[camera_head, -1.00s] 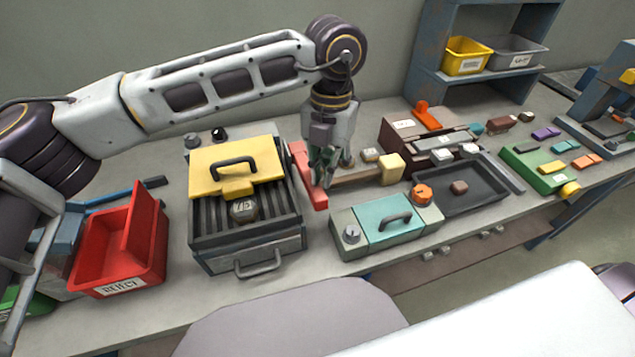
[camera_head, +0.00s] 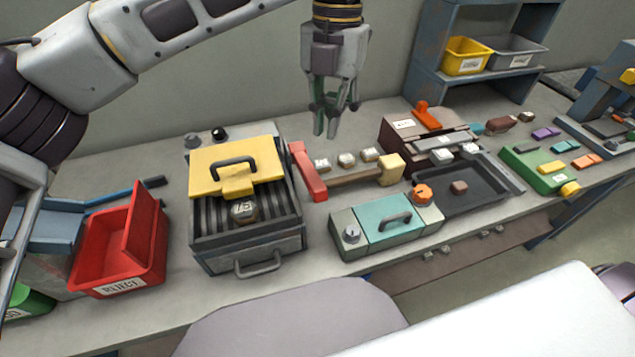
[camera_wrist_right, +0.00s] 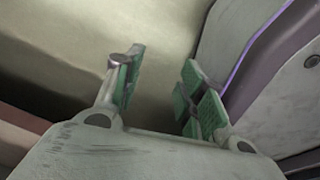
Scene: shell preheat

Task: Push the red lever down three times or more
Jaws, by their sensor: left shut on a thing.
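The red lever (camera_head: 309,172) runs along the right side of the grill-like heater (camera_head: 248,246) with the yellow lid (camera_head: 232,168). Its full length shows and nothing touches it. My left gripper (camera_head: 326,130) hangs fingers down above and a little right of the lever, clear of it. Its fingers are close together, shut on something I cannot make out. A block marked 75 (camera_head: 243,210) sits on the heater's ribbed top. My right gripper (camera_wrist_right: 158,92) shows only in the right wrist view, with its green-padded fingers apart and nothing between them.
A teal-lidded box (camera_head: 388,222) stands in front. A red reject bin (camera_head: 125,245) stands left of the heater. A dark tray (camera_head: 478,200) lies to the right.

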